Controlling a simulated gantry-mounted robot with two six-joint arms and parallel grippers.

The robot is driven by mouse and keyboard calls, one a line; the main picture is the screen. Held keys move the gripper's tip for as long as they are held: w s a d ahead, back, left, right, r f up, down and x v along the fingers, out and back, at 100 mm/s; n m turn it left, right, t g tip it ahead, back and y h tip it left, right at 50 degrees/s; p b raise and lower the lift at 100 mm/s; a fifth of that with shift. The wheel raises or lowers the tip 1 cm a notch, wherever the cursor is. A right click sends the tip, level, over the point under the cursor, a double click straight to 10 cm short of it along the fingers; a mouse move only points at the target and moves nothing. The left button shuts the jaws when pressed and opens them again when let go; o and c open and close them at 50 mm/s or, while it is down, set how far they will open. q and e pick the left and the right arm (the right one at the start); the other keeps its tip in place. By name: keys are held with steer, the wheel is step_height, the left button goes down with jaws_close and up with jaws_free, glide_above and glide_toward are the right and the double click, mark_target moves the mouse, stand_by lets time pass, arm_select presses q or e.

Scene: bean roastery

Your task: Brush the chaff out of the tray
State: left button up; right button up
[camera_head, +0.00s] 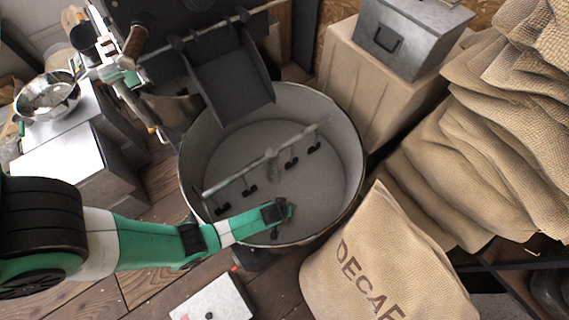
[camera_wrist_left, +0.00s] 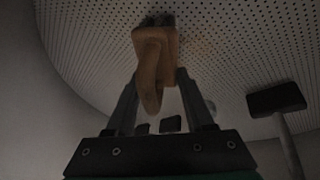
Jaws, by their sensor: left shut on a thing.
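The round grey tray (camera_head: 352,190) has a high wall and a perforated floor, which also shows in the left wrist view (camera_wrist_left: 90,40). My left gripper (camera_head: 287,211) reaches over the tray's near side, inside the rim. In the left wrist view the gripper (camera_wrist_left: 155,85) is shut on a brown wooden brush handle (camera_wrist_left: 152,70). The brush's dark far end (camera_wrist_left: 155,20) is close to the floor; I cannot tell if it touches. The brush is not clear in the head view. I cannot make out chaff with certainty. My right gripper is not in view.
A stirring bar (camera_head: 240,174) with dark paddles crosses the tray; a paddle (camera_wrist_left: 276,99) is right of the gripper in the wrist view. A dark chute (camera_head: 232,88) overhangs the back. A DECAF sack (camera_head: 385,265) stands at front right. A metal bowl (camera_head: 48,95) is far left.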

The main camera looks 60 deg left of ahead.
arm_select(q)
steer(key=d, duration=0.2)
steer(key=shift+w+d, duration=0.2)
steer(key=shift+d, duration=0.1)
steer(key=shift+a+r, duration=0.1)
steer(key=shift+w+b, duration=0.35)
steer(key=shift+w+d, duration=0.25)
steer(key=shift+w, duration=0.3)
steer(key=shift+s+a, duration=0.2)
steer(key=shift+a, duration=0.4)
steer(key=shift+s+a, duration=0.15)
steer(key=shift+a, duration=0.45)
steer(key=shift+s+a+f, duration=0.1)
steer(key=shift+s+a, duration=0.05)
steer(key=shift+a, duration=0.8)
steer(key=shift+s+a+f, duration=0.15)
steer(key=shift+s+a, duration=0.05)
steer(key=shift+a, duration=0.7)
steer(key=shift+s+a+f, duration=0.1)
steer(key=shift+s+a, duration=0.05)
steer(key=shift+a, duration=0.8)
steer(key=shift+s+a+r, duration=0.1)
steer(key=shift+s+a, duration=0.1)
steer(key=shift+a, duration=0.8)
steer(key=shift+s+a, duration=0.15)
steer(key=shift+a, duration=0.85)
